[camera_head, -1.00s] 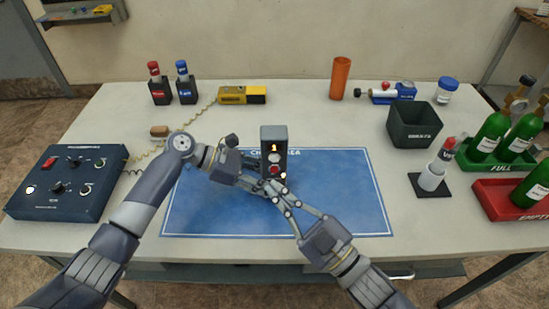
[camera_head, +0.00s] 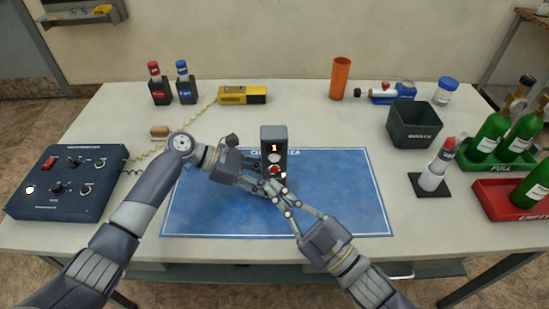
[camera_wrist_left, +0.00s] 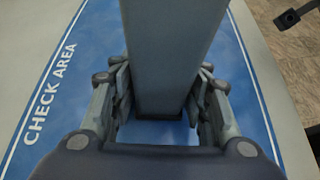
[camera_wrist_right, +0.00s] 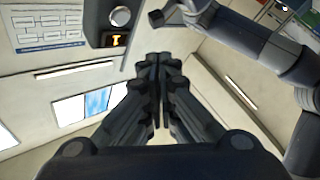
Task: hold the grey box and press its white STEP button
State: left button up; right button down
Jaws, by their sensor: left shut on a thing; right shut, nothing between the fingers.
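The grey box (camera_head: 283,151) is upright above the blue mat, its front showing a lit display with "1", a white button (camera_head: 274,159) and a red button (camera_head: 275,169). My left gripper (camera_head: 259,170) is shut on the box from the left; the left wrist view shows the box (camera_wrist_left: 168,50) between its fingers (camera_wrist_left: 165,100). My right gripper (camera_head: 279,188) is shut and empty, its tips low in front of the box and hiding its lower part. In the right wrist view the tips (camera_wrist_right: 160,58) are apart from the round button (camera_wrist_right: 120,15).
The blue check-area mat (camera_head: 220,215) lies under both grippers. A dark blue control box (camera_head: 70,205) stands left. A dark bin (camera_head: 413,130), a grey stand with a cylinder (camera_head: 432,178) and green bottles (camera_head: 490,137) stand right. The mat's right part is clear.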

aim_at(274, 159)
jog(key=shift+s, duration=0.15)
jog(key=s, duration=0.3)
jog(key=shift+s, duration=0.3)
jog(key=shift+w, duration=0.15)
jog(key=w, duration=0.8)
jog(key=shift+w+a, duration=0.15)
jog(key=shift+w, duration=0.15)
jog(key=shift+w, duration=0.15)
dwell(1.4)
jog(key=shift+w, duration=0.25)
